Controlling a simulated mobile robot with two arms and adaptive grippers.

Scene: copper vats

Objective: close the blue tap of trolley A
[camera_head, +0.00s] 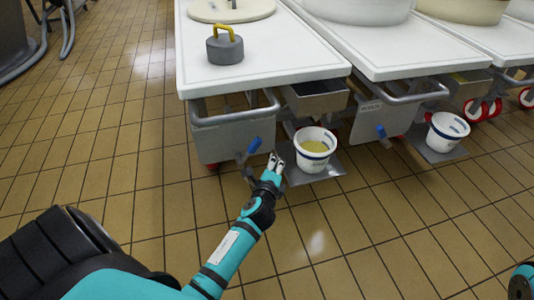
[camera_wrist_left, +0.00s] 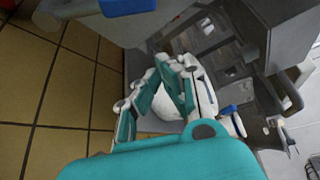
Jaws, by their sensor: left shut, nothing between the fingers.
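The blue tap (camera_head: 254,145) nearest my left gripper is a blue lever on a grey metal outlet, under the front of the left trolley (camera_head: 222,133). Its lever slants up to the right. I cannot read a letter A on it. My left gripper (camera_head: 275,162) is shut and empty, just right of and slightly below the lever, apart from it as far as I can tell. In the left wrist view the shut fingers (camera_wrist_left: 166,72) point at a white bucket, and a blue piece of the lever (camera_wrist_left: 128,6) shows at the top edge.
A white bucket (camera_head: 315,163) with yellowish content stands on a low metal plate beside the gripper. A second trolley (camera_head: 380,112) to the right has its own blue tap (camera_head: 381,131) and bucket (camera_head: 446,132). A grey weight (camera_head: 225,48) sits on the left white top. Tiled floor in front is clear.

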